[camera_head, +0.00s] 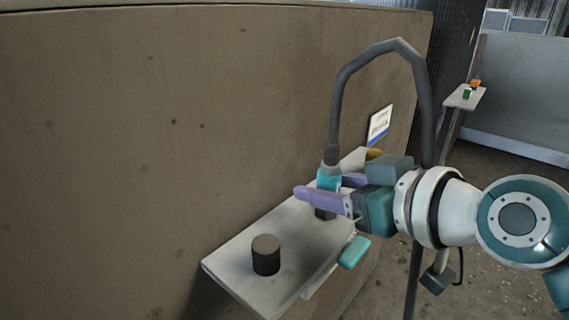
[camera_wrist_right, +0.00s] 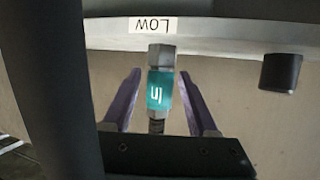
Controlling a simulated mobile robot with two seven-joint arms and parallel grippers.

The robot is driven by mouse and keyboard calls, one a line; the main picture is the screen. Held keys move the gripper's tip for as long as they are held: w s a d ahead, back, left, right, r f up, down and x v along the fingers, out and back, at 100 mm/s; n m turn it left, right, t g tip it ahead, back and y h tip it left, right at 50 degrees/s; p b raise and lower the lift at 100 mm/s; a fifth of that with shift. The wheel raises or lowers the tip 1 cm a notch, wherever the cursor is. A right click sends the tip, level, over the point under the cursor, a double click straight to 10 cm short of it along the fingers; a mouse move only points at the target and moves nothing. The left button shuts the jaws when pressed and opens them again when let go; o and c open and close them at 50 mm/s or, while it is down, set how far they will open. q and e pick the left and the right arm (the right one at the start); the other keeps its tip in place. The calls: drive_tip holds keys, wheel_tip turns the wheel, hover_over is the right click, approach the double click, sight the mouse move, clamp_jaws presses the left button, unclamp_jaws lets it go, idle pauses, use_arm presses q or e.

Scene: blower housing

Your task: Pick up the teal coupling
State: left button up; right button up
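The teal coupling (camera_head: 328,179) sits at the lower end of a grey hose over the shelf. In the right wrist view the coupling (camera_wrist_right: 160,92) has a white mark and a grey hex fitting beyond it. My right gripper (camera_head: 322,187) has its purple fingers on either side of the coupling. In the wrist view the gripper (camera_wrist_right: 160,75) is open, with a visible gap between each finger and the coupling. The nearer finger hides part of what is below the coupling in the head view. My left gripper is not in view.
The pale shelf (camera_head: 232,261) is fixed along a brown wall (camera_head: 150,140). A dark cylinder (camera_head: 266,256) stands on it. The grey hose (camera_head: 343,85) arches above my right gripper. A teal piece (camera_head: 354,252) is at the shelf's front edge.

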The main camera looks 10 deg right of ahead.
clamp_jaws()
idle(0.3)
idle(0.3)
wheel_tip(320, 180, up, 20)
drive_tip(key=p, duration=0.8)
drive_tip(key=shift+p, duration=0.3)
